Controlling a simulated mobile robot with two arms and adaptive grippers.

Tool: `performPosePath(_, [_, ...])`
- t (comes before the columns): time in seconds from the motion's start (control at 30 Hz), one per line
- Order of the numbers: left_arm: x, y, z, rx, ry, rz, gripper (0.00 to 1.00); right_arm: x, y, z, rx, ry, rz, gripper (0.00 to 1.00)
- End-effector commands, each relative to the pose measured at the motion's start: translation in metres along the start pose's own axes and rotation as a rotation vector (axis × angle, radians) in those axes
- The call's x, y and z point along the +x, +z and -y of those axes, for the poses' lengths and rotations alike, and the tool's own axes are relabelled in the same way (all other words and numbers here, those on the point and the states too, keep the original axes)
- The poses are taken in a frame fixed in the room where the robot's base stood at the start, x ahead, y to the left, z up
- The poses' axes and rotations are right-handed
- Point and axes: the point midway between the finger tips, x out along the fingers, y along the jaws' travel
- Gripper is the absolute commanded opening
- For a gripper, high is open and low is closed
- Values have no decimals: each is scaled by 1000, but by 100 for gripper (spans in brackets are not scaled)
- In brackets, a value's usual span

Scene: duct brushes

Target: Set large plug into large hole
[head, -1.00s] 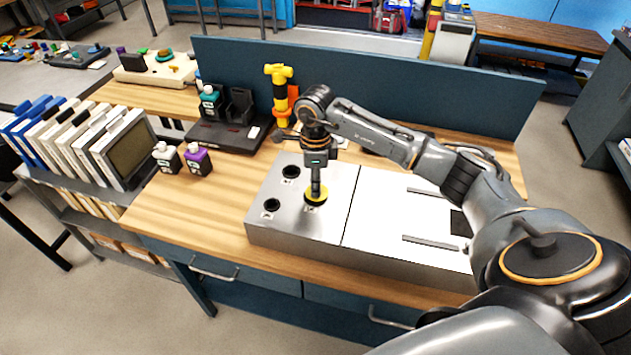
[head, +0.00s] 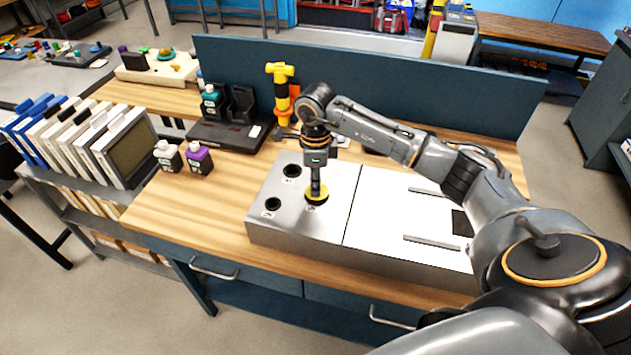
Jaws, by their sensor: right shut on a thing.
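My right gripper (head: 317,186) points straight down over the left part of the metal box (head: 325,227). It is shut on a plug with a round yellow rim (head: 318,200), held upright at the box top. Two dark round holes show in the box top: one at the back (head: 292,171) and a smaller-looking one at the front left (head: 272,204). The plug is to the right of both. Whatever lies directly under the plug is hidden, and I cannot tell if it is seated. My left gripper is not in view.
Two small bottles (head: 198,158) stand left of the box. A blue panel (head: 400,88) bounds the bench's back.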

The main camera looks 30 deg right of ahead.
Motion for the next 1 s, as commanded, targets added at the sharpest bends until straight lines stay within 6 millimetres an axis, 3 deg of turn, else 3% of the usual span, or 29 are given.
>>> performPosePath(1.0, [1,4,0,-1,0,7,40,-5,0,0,0,-1,0,5])
